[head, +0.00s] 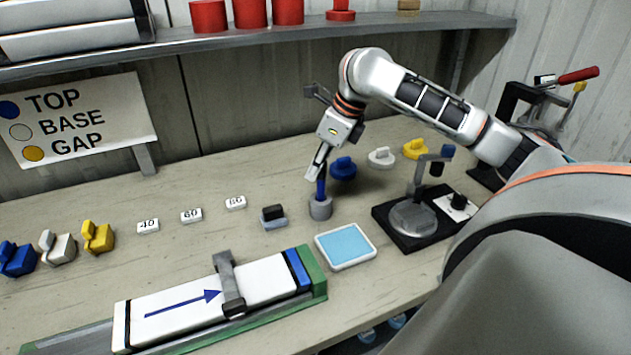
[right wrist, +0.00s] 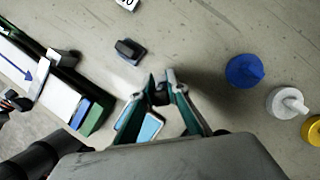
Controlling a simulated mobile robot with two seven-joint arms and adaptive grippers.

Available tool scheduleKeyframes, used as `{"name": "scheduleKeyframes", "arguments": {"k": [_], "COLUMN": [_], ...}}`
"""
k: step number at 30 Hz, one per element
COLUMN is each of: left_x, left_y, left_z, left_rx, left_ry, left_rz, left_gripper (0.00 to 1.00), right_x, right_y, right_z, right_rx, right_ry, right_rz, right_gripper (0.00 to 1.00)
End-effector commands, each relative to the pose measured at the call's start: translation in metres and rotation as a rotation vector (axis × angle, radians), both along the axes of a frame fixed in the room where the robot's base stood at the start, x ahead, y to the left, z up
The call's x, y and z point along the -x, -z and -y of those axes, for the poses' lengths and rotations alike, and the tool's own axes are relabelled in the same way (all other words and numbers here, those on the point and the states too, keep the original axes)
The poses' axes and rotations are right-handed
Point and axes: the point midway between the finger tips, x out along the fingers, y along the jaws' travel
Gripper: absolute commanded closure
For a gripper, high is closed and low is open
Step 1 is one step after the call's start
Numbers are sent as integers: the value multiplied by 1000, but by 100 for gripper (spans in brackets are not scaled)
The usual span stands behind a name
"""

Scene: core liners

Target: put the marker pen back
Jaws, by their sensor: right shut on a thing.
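The blue marker pen (head: 321,188) stands about upright between the fingers of my right gripper (head: 317,172). Its lower end meets the top of a small grey round holder (head: 320,209) on the bench. I cannot tell how deep it sits in it. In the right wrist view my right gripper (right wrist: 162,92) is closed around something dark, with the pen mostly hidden. My left gripper does not show.
A blue-topped white tray (head: 346,246) and a dark block (head: 273,216) are close to the holder. Blue (head: 343,168), white and yellow knobbed pieces stand behind. A black-based stand (head: 412,217) is to the right. A long core liner (head: 180,304) lies in front.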

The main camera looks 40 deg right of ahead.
Motion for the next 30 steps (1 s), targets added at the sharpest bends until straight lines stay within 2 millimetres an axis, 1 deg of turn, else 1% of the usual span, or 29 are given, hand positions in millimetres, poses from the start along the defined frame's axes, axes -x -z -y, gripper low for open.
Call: {"name": "scheduleKeyframes", "arguments": {"k": [1,3,6,14,18,19,20,21,30], "left_x": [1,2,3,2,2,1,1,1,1], "left_y": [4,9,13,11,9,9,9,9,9], "left_z": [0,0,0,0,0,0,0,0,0], "left_rx": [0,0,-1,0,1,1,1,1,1], "left_ry": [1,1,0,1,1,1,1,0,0], "left_rz": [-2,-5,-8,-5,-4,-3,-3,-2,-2], "left_gripper": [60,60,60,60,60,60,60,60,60], "right_x": [1,1,1,0,0,0,0,0,0], "right_y": [10,21,33,32,35,35,35,35,35], "right_z": [-1,-1,-1,0,0,0,0,0,0], "right_rx": [-1,0,-2,0,0,0,0,0,0], "right_ry": [-2,-2,-1,-1,-1,-1,-1,-1,-1], "right_rz": [-5,-7,-5,-1,-2,-2,-2,-2,-2], "right_gripper": [100,100,100,100,100,81,73,69,69]}}
